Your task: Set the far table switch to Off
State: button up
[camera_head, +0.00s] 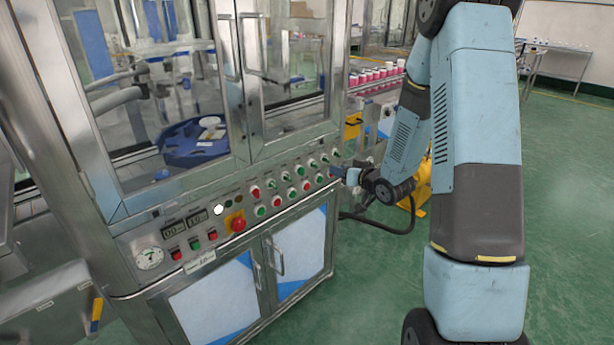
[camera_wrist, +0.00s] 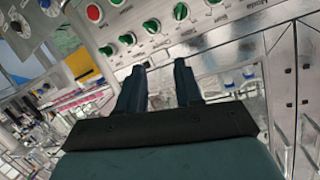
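The control panel (camera_head: 228,225) on the front of a steel machine carries rows of red and green switches and buttons. Several green switches (camera_head: 312,163) stand in its upper row, toward the right end. I cannot read the labels there, so I cannot tell which switch is the far table one or how it is set. My gripper (camera_head: 335,170) is at the right end of the panel, close to it. In the wrist view my gripper (camera_wrist: 158,68) has its two fingers apart with nothing between them. Green switches (camera_wrist: 151,25) lie just beyond the fingertips.
A red emergency button on a yellow plate (camera_head: 238,224) and a round gauge (camera_head: 149,258) sit on the panel's left part. Glass doors (camera_head: 290,60) with upright handles rise above the panel, cabinet doors (camera_head: 300,250) below. Green floor (camera_head: 570,200) is clear at right.

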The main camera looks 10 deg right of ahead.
aim_at(302, 172)
notch_tip(302, 172, down, 6)
jog(key=s+a+m+t+y, duration=0.1)
jog(key=s+a+y, duration=0.1)
jog(key=y, duration=0.2)
jog(key=x, duration=1.3)
jog(key=shift+w+f, duration=0.2)
jog(key=shift+w, duration=0.15)
grip_shut()
